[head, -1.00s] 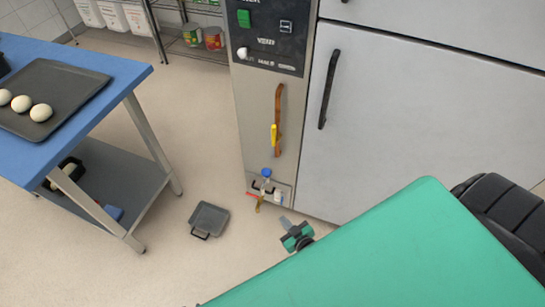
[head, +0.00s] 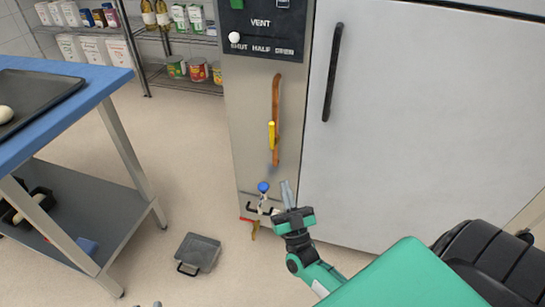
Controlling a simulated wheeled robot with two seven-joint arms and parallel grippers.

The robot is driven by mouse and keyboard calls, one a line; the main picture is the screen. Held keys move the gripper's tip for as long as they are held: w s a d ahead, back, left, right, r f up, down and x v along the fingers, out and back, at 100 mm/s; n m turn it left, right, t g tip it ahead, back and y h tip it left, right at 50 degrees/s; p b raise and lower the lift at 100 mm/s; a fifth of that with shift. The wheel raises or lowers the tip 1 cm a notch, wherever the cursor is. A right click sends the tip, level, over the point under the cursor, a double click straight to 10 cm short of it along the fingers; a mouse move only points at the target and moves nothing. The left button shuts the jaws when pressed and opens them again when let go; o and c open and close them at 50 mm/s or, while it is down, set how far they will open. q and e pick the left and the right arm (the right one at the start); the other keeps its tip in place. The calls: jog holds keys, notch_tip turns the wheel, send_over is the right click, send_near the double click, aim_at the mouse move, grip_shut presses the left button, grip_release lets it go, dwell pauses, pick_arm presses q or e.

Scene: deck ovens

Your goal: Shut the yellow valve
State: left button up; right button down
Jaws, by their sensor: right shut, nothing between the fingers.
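The yellow valve (head: 271,135) is a small yellow lever on an upright copper-brown pipe on the front of the steel oven column. Its lever stands upright, along the pipe. My right gripper (head: 287,184) is shut and empty, fingers pointing up. In the picture it is below and slightly right of the yellow valve, apart from it, beside a blue knob (head: 263,187). Small grey tips at the bottom edge (head: 150,304) may be my left gripper; too little shows to tell its state.
A red handle (head: 249,219) and a brass-coloured piece (head: 255,231) sit low on the column. A grey door with a black handle (head: 333,72) is at right. A blue table (head: 97,88) stands left.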

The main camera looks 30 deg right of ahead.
aim_at(272, 129)
pick_arm(q)
jog(key=shift+s+a+r, duration=0.1)
jog(key=shift+a+r, duration=0.05)
jog(key=shift+r, duration=0.45)
pick_arm(e)
jog(key=shift+s+r+m+h, duration=0.3)
jog(key=shift+r+h, duration=0.1)
jog(key=shift+h, duration=0.1)
jog(key=shift+w, duration=0.1)
